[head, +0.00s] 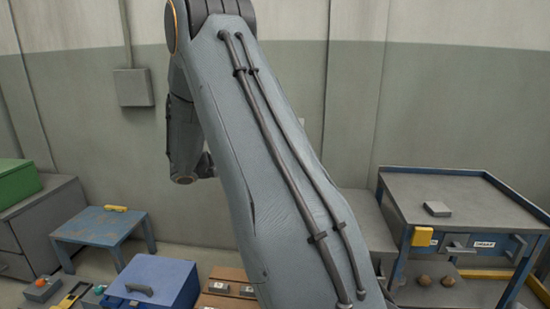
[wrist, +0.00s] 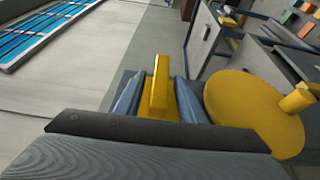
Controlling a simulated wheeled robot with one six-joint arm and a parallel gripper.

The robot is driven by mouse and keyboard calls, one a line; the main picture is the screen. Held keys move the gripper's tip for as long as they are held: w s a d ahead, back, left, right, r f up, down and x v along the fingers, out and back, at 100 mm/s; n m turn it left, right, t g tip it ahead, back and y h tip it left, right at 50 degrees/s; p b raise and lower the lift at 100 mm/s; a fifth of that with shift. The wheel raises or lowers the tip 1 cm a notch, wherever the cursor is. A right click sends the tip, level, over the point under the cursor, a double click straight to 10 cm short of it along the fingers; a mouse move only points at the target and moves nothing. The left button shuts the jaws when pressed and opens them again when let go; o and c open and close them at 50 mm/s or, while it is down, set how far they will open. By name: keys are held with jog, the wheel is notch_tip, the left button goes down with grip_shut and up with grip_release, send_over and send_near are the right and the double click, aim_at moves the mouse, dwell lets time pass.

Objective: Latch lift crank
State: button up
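In the wrist view, a yellow upright bar (wrist: 158,88) stands between the two blue-grey fingers of my gripper (wrist: 157,102). The fingers lie close against both its sides, and it looks clamped between them. A yellow disc (wrist: 250,112) with a yellow knob (wrist: 297,98) near its rim is just right of the right finger; it looks like the crank. The bar's lower end is hidden by my wrist. In the head view, my arm fills the middle, and neither my gripper nor the crank can be made out.
In the head view, a blue-framed bench (head: 455,193) stands at right, a blue low table (head: 98,226) and a blue box (head: 155,278) at left. A blue-panelled rack (wrist: 45,35) lies at upper left in the wrist view, with open floor (wrist: 75,90) nearby.

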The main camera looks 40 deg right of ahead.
jog(key=b+v, duration=0.1)
jog(key=v, duration=0.6)
jog(key=shift+w+a, duration=0.15)
jog(key=shift+a, duration=0.25)
dwell(0.3)
